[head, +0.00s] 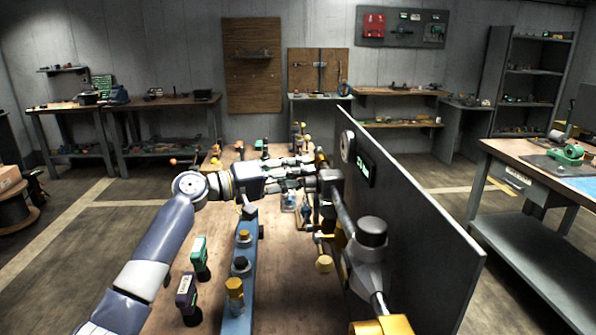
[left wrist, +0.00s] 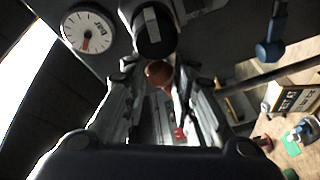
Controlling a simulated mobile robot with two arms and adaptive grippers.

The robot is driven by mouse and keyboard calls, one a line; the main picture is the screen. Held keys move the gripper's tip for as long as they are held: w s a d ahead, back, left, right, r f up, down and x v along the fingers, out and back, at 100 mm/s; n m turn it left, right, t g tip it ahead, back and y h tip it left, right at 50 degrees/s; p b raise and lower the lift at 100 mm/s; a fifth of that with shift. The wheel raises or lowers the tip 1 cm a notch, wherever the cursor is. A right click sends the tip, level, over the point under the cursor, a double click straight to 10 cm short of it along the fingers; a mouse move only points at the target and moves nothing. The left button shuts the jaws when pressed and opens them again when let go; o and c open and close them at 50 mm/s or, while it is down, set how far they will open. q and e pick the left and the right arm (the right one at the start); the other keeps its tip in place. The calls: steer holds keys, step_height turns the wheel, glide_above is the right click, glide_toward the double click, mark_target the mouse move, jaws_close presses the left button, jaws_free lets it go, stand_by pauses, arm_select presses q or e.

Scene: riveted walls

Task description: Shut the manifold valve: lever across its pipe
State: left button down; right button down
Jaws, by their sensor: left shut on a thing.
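My left gripper (head: 308,178) reaches in from the left over the bench, its fingers at the dark valve body (head: 329,184) on the manifold pipe (head: 343,213). In the left wrist view, the fingers of the left gripper (left wrist: 158,88) are closed in around a reddish-brown round knob (left wrist: 158,73), which looks like the lever's end. A dark cylinder with a pale label (left wrist: 154,27) is just beyond it. The fingers hide most of the lever, so its angle to the pipe cannot be told. My right gripper is not in view.
A grey upright panel (head: 415,235) stands close right of the pipe. A round gauge (left wrist: 88,30) and a blue-ended handle (left wrist: 270,48) flank the fingers. A blue rail with knobs (head: 239,300) and a green-topped block (head: 199,254) stand on the bench nearer me.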

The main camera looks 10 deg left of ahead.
arm_select(q)
steer(key=shift+w+a+r+n+g+y+p, duration=0.1)
steer(key=shift+w+r+n+g+y+p, duration=0.2)
steer(key=shift+r+n+p, duration=1.15)
steer(key=shift+w+r+n+g+y+p, duration=0.15)
steer(key=shift+w+n+g+p, duration=0.25)
steer(key=shift+p, duration=2.05)
steer(key=shift+w+a+r+n+g+y+p, duration=0.15)
steer(key=shift+w+r+n+g+p, duration=0.2)
steer(key=shift+r+n+p, duration=1.1)
steer(key=shift+d+f+m+p, duration=0.1)
steer(key=shift+f+m+p, duration=0.4)
steer(key=c, duration=1.5)
jaws_free()
steer(key=shift+c, duration=0.2)
steer(key=o, duration=0.3)
steer(key=shift+w+d, duration=0.1)
steer(key=v, duration=1.2)
steer(key=shift+f, duration=0.1)
